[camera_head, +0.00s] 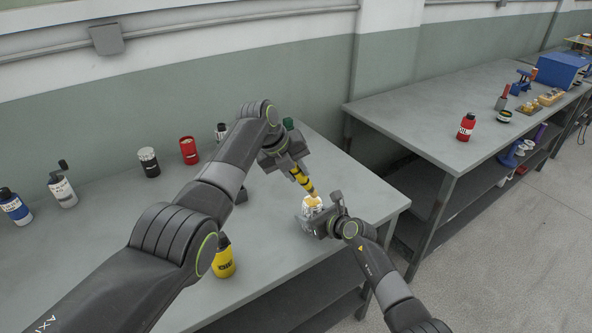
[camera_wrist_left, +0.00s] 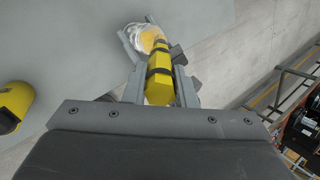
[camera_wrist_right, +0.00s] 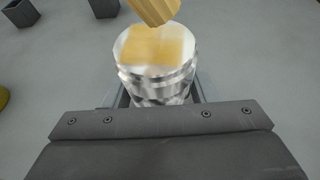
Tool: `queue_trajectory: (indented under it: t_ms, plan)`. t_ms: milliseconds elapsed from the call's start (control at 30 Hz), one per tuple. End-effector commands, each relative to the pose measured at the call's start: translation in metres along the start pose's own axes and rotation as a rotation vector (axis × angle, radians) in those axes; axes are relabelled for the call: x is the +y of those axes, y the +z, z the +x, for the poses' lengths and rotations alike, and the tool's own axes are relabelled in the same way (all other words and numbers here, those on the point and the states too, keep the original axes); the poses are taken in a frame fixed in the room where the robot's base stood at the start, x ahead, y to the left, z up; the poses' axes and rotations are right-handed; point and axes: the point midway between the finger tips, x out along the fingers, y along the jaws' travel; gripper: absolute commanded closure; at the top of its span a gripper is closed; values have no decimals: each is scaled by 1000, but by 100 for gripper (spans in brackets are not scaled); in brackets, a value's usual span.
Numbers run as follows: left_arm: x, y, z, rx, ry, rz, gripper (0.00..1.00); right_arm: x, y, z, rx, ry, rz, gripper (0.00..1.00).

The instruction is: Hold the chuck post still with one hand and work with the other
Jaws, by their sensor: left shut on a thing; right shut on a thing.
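The chuck post (camera_head: 311,209) is a shiny metal cylinder near the bench's right end. My right gripper (camera_head: 322,219) is shut on it from the right. In the right wrist view the post (camera_wrist_right: 157,85) stands upright, with a yellow-amber patch on its top face. My left gripper (camera_head: 297,168) is shut on a yellow tool (camera_head: 302,179) with black bands, tilted down toward the post. The tool also shows in the left wrist view (camera_wrist_left: 159,82). Its tan tip (camera_wrist_right: 153,10) is above or at the post's top edge; contact cannot be told.
A yellow oil bottle (camera_head: 223,260) stands near my left forearm. A red can (camera_head: 189,150), a black can (camera_head: 149,162) and several bottles line the back of the bench (camera_head: 110,240). A second bench (camera_head: 420,110) at right holds a red bottle (camera_head: 466,127) and a blue box (camera_head: 562,69).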

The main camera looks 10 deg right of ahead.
Motion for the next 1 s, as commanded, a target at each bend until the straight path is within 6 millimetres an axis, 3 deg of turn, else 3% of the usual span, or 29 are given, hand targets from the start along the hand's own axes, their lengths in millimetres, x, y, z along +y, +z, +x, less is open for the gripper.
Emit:
queue_trajectory:
  t_ms: [1000]
  plan:
    - [6,-3,13,0,0,0,99,0,0,0,1,0,0,74]
